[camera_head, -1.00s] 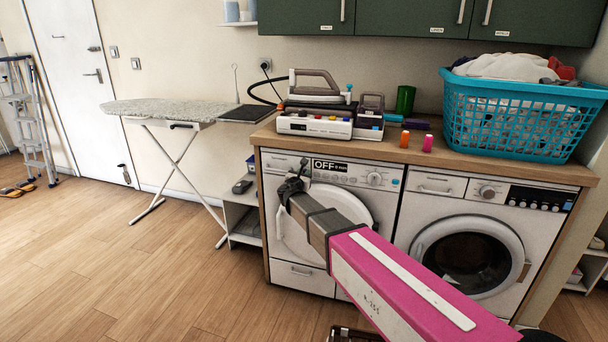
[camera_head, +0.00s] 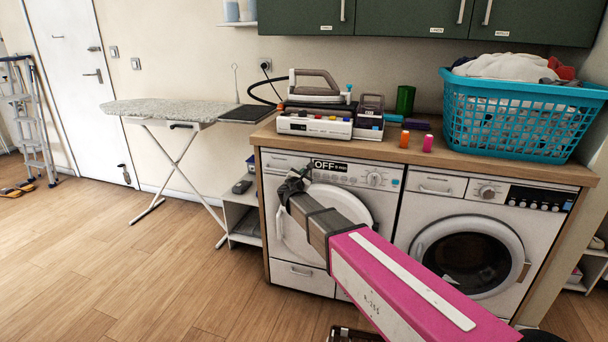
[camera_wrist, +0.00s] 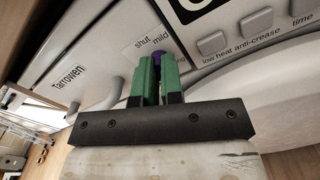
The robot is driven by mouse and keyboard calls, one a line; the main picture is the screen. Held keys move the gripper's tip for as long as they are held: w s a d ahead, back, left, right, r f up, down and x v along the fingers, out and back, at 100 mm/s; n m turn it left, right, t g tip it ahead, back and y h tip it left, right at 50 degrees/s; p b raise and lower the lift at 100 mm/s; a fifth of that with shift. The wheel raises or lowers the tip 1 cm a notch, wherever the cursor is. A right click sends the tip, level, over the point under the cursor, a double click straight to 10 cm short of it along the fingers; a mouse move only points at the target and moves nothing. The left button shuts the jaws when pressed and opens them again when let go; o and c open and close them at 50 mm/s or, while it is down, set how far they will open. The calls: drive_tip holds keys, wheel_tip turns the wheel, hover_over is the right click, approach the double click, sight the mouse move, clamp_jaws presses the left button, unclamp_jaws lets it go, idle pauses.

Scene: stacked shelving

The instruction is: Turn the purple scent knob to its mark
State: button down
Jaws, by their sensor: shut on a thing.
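The purple scent knob (camera_wrist: 157,56) shows in the wrist view between the green fingers of my gripper (camera_wrist: 159,66). The fingers are shut on it and hide most of it, including any pointer. The printed words "shut" and "mild" stand beside it, and a further word is partly covered by the fingers. In the head view my gripper (camera_head: 303,172) is at the panel of the left white machine (camera_head: 345,172), left of its "OFF" display (camera_head: 327,165). The knob cannot be made out there.
In the wrist view, buttons (camera_wrist: 212,43) marked "low heat" and "anti-crease" lie right of the fingers. A wooden counter (camera_head: 470,160) above carries a steam iron (camera_head: 316,92), small coloured items and a blue laundry basket (camera_head: 515,120).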

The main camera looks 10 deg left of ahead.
drive_tip(key=shift+w, duration=0.1)
drive_tip(key=shift+m, duration=1.6)
drive_tip(key=shift+m, duration=1.6)
drive_tip(key=shift+m, duration=1.7)
drive_tip(key=shift+w, duration=0.1)
